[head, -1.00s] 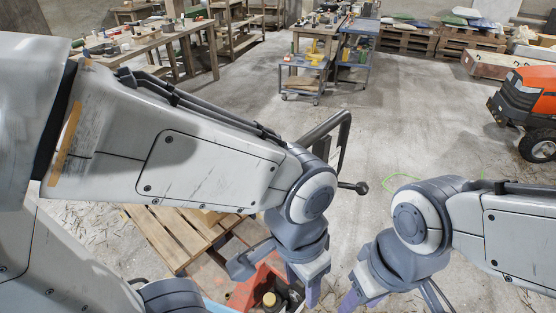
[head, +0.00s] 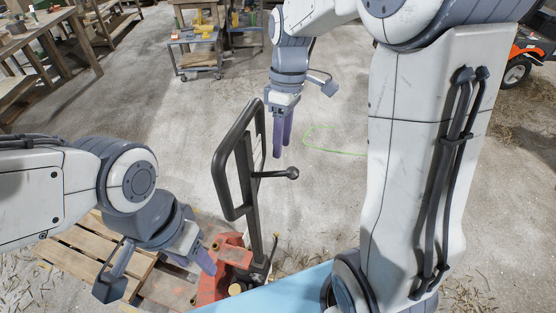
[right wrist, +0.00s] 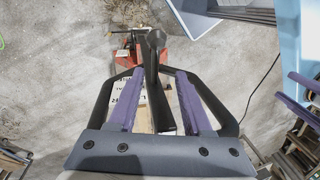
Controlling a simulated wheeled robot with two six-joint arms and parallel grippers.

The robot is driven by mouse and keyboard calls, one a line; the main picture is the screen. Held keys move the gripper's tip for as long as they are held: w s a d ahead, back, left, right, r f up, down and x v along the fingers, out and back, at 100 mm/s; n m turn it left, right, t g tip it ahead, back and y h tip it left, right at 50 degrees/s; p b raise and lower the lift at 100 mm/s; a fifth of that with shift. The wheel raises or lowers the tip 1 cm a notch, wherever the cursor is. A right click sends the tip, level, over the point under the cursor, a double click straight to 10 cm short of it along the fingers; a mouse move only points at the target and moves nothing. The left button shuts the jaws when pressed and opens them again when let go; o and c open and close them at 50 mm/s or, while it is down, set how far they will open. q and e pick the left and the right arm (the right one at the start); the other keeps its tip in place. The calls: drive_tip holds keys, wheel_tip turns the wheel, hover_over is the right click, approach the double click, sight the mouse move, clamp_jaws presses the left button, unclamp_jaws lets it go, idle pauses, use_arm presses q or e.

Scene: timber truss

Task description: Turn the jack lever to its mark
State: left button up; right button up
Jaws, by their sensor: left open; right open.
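The jack is a red pallet jack (head: 236,254) with a tall dark loop handle (head: 222,165), low in the middle of the head view. Its lever is a dark rod ending in a black ball knob (head: 292,173), sticking out to the right of the handle. My right gripper (head: 283,150) is open, fingers down, just above and beyond the knob in the picture. In the right wrist view the knob (right wrist: 156,38) and dark rod show between the two purple fingers; contact cannot be told. My left gripper (head: 197,264) is open and empty beside the red jack body. I cannot make out the lever's mark.
A wooden pallet (head: 80,256) lies at the lower left. A green line (head: 310,142) is on the floor right of the handle. A tool cart (head: 196,54), a workbench (head: 28,36) and an orange vehicle (head: 528,48) stand farther off. The floor beyond the handle is clear.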

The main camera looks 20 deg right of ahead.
sight(281, 174)
drive_tip(key=f, duration=0.3)
drive_tip(key=f+p, duration=0.1)
drive_tip(key=f, duration=0.2)
drive_tip(key=s+f+p, duration=0.1)
drive_tip(key=f, duration=0.3)
drive_tip(key=shift+a+f, duration=0.1)
drive_tip(key=shift+a, duration=0.05)
clamp_jaws()
idle(1.2)
